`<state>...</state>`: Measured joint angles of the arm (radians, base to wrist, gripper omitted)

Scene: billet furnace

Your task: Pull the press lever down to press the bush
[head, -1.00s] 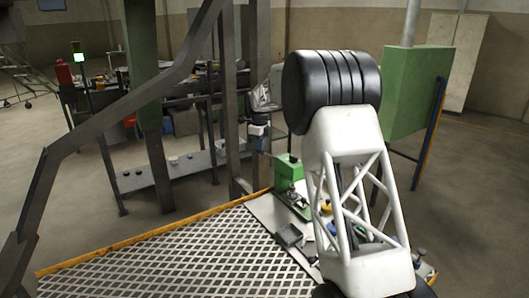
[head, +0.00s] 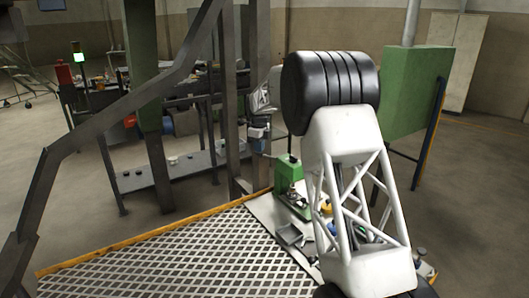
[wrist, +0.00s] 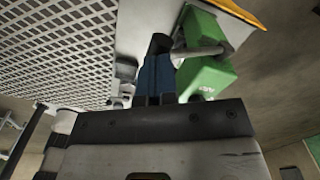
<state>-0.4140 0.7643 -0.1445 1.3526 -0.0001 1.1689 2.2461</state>
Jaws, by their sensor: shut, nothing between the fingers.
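The green press (head: 289,174) stands on the bench plate beyond the grating in the head view. In the wrist view its green body (wrist: 205,76) is at upper right, with a grey bar (wrist: 203,51), probably the lever, across it. My gripper (head: 259,146) hangs just left of and above the press in the head view. In the wrist view my gripper's blue fingers (wrist: 158,72) are together and hold nothing. A dark end at their tips overlaps the bar's left end; I cannot tell whether they touch. The bush cannot be made out.
An orange-edged grating (head: 185,262) lies in front. A small grey tray (head: 289,235) and several small parts lie on the bench, partly behind my arm. Dark steel posts (head: 229,100) stand at left, and a green cabinet (head: 415,95) stands at right.

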